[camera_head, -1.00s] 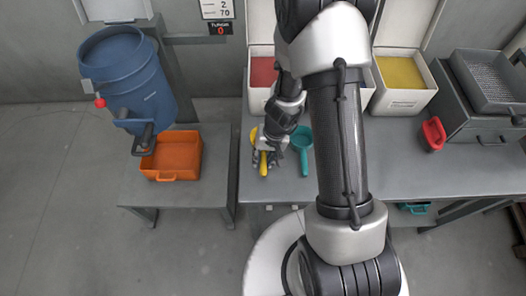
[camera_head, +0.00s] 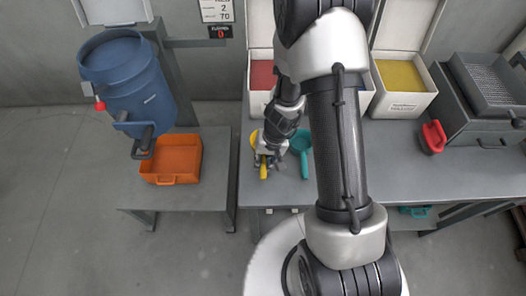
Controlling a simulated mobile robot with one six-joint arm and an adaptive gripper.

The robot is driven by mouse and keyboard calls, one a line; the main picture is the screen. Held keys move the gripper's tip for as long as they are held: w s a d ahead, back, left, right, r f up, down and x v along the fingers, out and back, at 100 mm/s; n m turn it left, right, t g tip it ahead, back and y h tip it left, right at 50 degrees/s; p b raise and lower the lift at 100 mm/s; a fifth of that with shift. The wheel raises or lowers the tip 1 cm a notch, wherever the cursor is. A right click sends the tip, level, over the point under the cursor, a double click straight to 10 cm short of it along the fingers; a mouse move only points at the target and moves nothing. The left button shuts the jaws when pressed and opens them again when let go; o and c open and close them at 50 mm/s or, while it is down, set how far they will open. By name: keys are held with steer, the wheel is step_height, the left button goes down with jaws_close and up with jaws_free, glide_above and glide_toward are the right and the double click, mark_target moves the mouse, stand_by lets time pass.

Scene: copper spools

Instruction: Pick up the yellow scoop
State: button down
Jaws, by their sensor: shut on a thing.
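The yellow scoop (camera_head: 263,172) lies at the front left of the grey table. Its handle points toward the table's front edge, and part of its bowl shows behind the gripper at the left. My gripper (camera_head: 265,160) is over the scoop and shut on its handle. The gripper hides much of the scoop. I cannot tell whether the scoop is clear of the tabletop.
A teal scoop (camera_head: 302,142) lies close to the right of my gripper. Behind stand bins with red (camera_head: 263,74) and yellow (camera_head: 400,75) contents. An orange tray (camera_head: 173,158) and a blue barrel (camera_head: 128,82) are at the left. A red scoop (camera_head: 433,137) is at the right.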

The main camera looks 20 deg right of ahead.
mark_target(263, 160)
step_height(263, 160, up, 20)
steer(key=p, duration=1)
steer(key=shift+p, duration=0.35)
steer(key=c, duration=2.1)
jaws_free()
jaws_close()
